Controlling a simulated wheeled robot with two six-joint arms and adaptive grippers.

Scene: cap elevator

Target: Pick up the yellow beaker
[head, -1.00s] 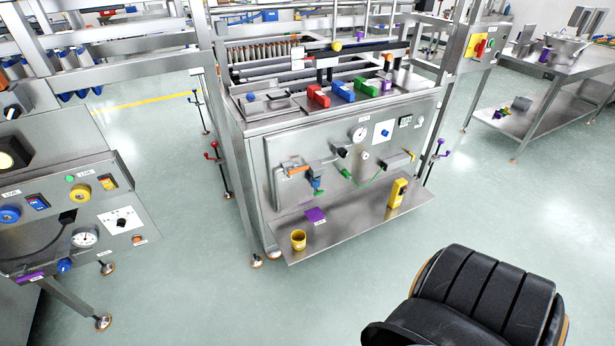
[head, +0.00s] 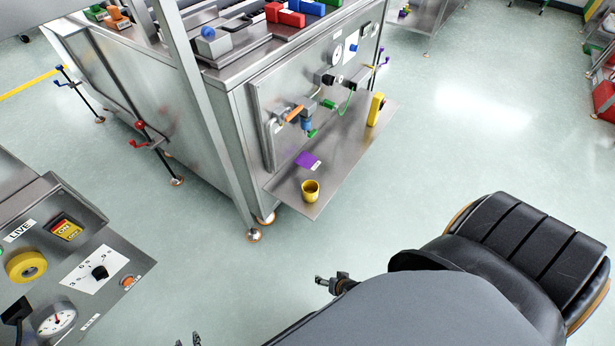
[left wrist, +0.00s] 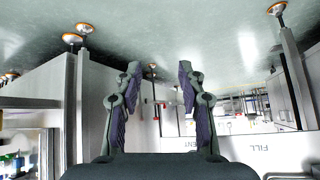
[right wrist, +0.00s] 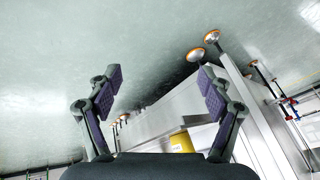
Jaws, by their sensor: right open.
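The yellow beaker (head: 310,191) stands upright near the front left corner of the metal shelf (head: 337,165) in the head view. My right gripper (head: 320,284) is below the beaker in the picture and apart from it. In the right wrist view it is open and empty (right wrist: 160,78). A yellow patch (right wrist: 181,143) shows behind its base there; I cannot tell whether it is the beaker. My left gripper (head: 188,341) shows at the bottom edge of the head view. The left wrist view shows it open and empty (left wrist: 158,78).
A purple item (head: 308,160) lies behind the beaker, and a yellow block (head: 375,109) stands at the shelf's far end. A steel post (head: 205,120) rises left of the shelf. A control panel (head: 125,235) is at the lower left. The floor before the shelf is clear.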

